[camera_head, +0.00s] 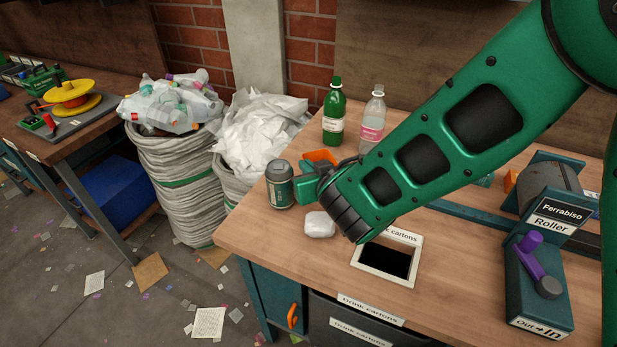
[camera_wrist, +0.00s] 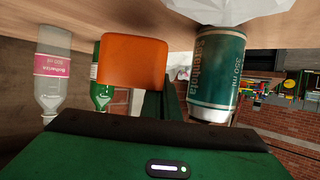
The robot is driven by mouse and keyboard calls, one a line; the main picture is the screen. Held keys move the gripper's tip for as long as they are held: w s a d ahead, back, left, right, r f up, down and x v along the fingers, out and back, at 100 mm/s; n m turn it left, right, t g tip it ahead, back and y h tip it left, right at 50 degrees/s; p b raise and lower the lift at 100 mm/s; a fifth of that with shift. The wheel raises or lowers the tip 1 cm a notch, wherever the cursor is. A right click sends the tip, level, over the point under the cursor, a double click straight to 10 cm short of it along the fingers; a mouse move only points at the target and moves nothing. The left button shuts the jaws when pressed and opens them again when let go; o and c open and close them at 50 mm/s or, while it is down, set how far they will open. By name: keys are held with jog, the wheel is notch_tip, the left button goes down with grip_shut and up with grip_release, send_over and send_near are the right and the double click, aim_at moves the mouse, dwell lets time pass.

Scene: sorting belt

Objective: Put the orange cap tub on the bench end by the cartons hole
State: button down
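The orange cap tub (camera_head: 320,157) shows behind the end of my arm, above the wooden bench. In the wrist view the tub (camera_wrist: 138,62) is a plain orange block close in front, hiding part of the green bottle. My gripper (camera_head: 318,180) is mostly hidden by my arm. Its green fingers (camera_wrist: 168,103) reach the tub and seem shut on it, though the contact is partly hidden. The cartons hole (camera_head: 387,262) is a dark square opening with a pale frame, below and right of my gripper. The bench end (camera_head: 262,238) is to its left.
A grey-green can (camera_head: 280,185) stands left of my gripper. A crumpled white lump (camera_head: 320,224) lies between can and hole. A green bottle (camera_head: 334,112) and a clear pink-label bottle (camera_head: 372,122) stand behind. The roller machine (camera_head: 540,270) is at right. Bench wood left of the lump is clear.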

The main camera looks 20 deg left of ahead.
jog(key=shift+f, duration=1.75)
jog(key=shift+f, duration=0.15)
jog(key=c, duration=2)
grip_release()
jog(key=shift+c, duration=0.2)
jog(key=shift+s+d+r, duration=0.1)
jog(key=shift+s+r, duration=0.05)
jog(key=shift+r, duration=0.05)
jog(key=v, duration=1.1)
jog(key=shift+s+d+r, duration=0.15)
jog(key=shift+d, duration=0.05)
jog(key=shift+s, duration=0.1)
